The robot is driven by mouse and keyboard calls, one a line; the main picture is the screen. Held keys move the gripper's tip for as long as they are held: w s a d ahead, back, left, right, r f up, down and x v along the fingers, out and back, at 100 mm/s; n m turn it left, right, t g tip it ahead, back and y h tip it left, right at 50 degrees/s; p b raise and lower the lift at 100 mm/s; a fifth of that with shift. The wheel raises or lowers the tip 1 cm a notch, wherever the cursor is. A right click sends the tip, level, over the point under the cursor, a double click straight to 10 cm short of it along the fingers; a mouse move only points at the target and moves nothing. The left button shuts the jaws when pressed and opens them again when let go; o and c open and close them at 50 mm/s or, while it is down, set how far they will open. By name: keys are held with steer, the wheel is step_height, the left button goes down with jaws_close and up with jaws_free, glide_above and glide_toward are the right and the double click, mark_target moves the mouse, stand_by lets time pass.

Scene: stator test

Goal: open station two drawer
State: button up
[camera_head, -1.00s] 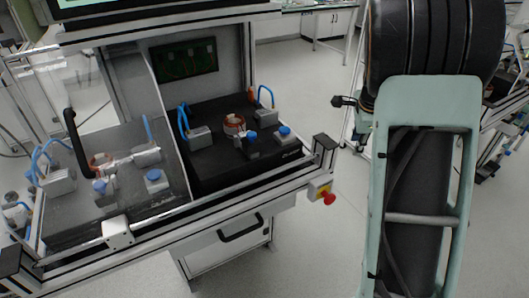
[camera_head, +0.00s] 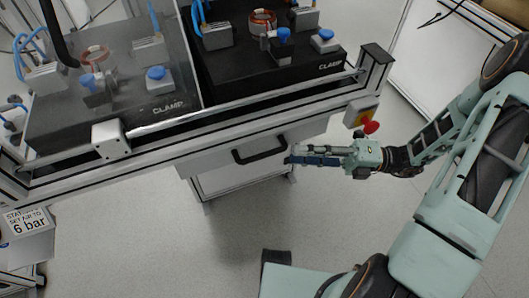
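The drawer front (camera_head: 212,163) is a grey panel under the right part of the workbench, with a black bar handle (camera_head: 260,152) on it. The drawer looks shut. My gripper (camera_head: 292,158) reaches in from the right, pointing left, with its fingertips close to the right end of the handle. Whether the fingertips touch the handle cannot be told. The fingers show edge-on, so their opening is not clear.
A red emergency stop button (camera_head: 371,127) on a yellow box sits just above my gripper. Two black clamp fixtures, the left (camera_head: 60,130) and the right (camera_head: 230,75), stand on the bench. The floor (camera_head: 130,225) in front is clear.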

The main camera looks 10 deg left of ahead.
mark_target(267, 152)
steer(key=a, duration=0.3)
steer(key=s+a+b, duration=0.1)
steer(key=a, duration=0.4)
steer(key=shift+s+a+r+b, duration=0.3)
steer(key=shift+a, duration=0.1)
steer(key=shift+c, duration=0.5)
jaws_close()
